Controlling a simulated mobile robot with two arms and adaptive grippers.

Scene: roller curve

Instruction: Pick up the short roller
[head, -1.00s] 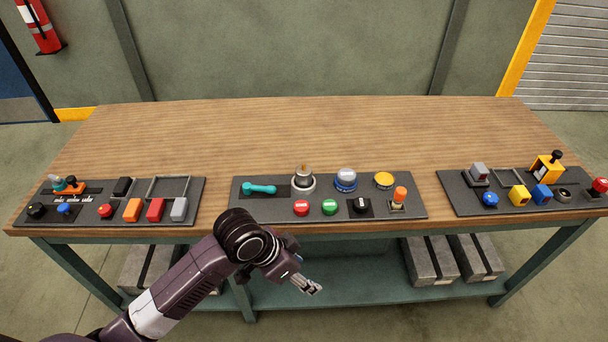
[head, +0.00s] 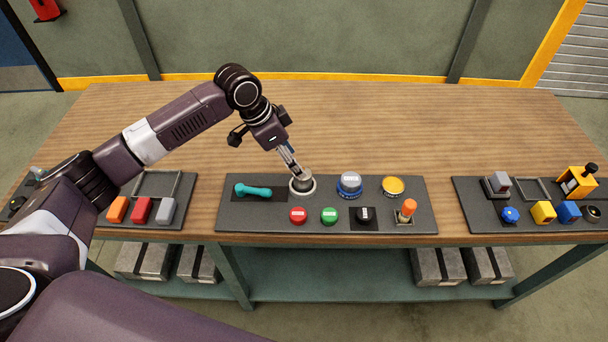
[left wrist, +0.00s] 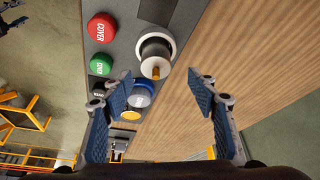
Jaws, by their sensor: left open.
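No part is plainly marked as the short roller; I cannot tell which one it is. A round metal post in a pale ring (head: 302,184) stands on the middle panel. It also shows in the left wrist view with a brass-coloured tip (left wrist: 152,66). My left gripper (head: 288,157) is just above and behind this post, pointing down at it. In the left wrist view the left gripper (left wrist: 160,92) is open, its blue-padded fingers wide apart with nothing between them in its grip. The post lies beyond the fingertips. My right gripper is not in view.
The dark middle panel (head: 330,227) also bears a teal lever (head: 252,190), red (head: 298,215) and green (head: 329,215) buttons, a blue-ringed button (head: 349,184), a yellow button (head: 393,186) and an orange-tipped switch (head: 406,209). The wooden tabletop (head: 400,125) behind is clear.

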